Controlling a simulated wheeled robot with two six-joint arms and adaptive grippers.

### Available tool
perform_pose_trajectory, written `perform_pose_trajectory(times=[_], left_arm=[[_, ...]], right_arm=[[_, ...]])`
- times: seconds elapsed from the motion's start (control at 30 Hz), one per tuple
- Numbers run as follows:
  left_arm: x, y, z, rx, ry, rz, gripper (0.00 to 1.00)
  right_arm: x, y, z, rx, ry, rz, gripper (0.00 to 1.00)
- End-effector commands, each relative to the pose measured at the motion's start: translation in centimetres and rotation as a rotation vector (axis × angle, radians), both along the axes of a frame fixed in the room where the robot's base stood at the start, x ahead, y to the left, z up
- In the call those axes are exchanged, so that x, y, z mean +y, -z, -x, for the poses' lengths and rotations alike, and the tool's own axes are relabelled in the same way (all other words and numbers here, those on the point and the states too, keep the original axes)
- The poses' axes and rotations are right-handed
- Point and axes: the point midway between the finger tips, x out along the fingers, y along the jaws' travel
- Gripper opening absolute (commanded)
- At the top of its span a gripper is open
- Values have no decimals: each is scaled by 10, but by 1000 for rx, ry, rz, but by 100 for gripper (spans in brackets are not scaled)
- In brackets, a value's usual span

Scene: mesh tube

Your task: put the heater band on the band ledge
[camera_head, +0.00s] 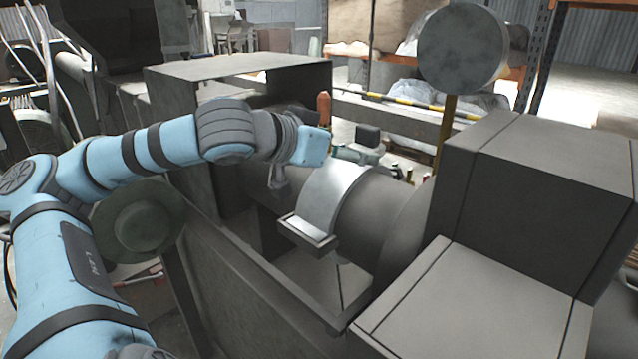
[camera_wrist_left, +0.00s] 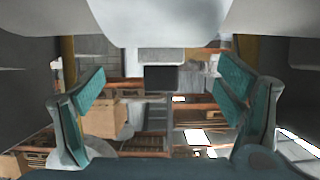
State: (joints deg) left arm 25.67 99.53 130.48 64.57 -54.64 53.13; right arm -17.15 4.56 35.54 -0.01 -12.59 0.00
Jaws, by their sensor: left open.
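The heater band (camera_head: 332,198) is a pale, shiny curved sheet lying over the top and near side of the thick dark barrel. Its lower near edge meets a small grey ledge (camera_head: 310,236) with a raised rim, which looks like the band ledge. I cannot tell whether the edge rests in it. My left gripper (camera_head: 279,177) is to the left of the band, partly hidden by its own wrist. In the left wrist view its two green-padded fingers (camera_wrist_left: 163,112) are wide apart with nothing between them. My right gripper is not in view.
A large grey box-shaped housing (camera_head: 550,185) stands at the right. A round grey disc (camera_head: 462,47) on a yellow post rises behind the barrel. An open dark frame (camera_head: 240,68) stands behind my left arm. A long dark panel (camera_head: 235,285) runs along the near side.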

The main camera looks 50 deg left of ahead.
Motion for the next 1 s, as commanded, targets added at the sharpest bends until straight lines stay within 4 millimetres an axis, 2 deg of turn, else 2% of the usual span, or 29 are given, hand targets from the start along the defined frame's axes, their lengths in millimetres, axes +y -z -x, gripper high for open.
perform_pose_trajectory(times=[0.03, 0.1, 0.23, 0.33, 1.0], left_arm=[[2, 10, 7, -3, -11, -10, 86], [0, -4, 21, -10, -10, 0, 86], [-1, -17, 46, -7, -9, -3, 86], [-1, -23, 57, -2, -9, -3, 86], [-1, -26, 61, 1, -7, -3, 86]], right_arm=[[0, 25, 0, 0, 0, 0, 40], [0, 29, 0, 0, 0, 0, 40], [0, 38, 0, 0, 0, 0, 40], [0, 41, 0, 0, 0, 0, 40], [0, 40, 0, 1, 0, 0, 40]])
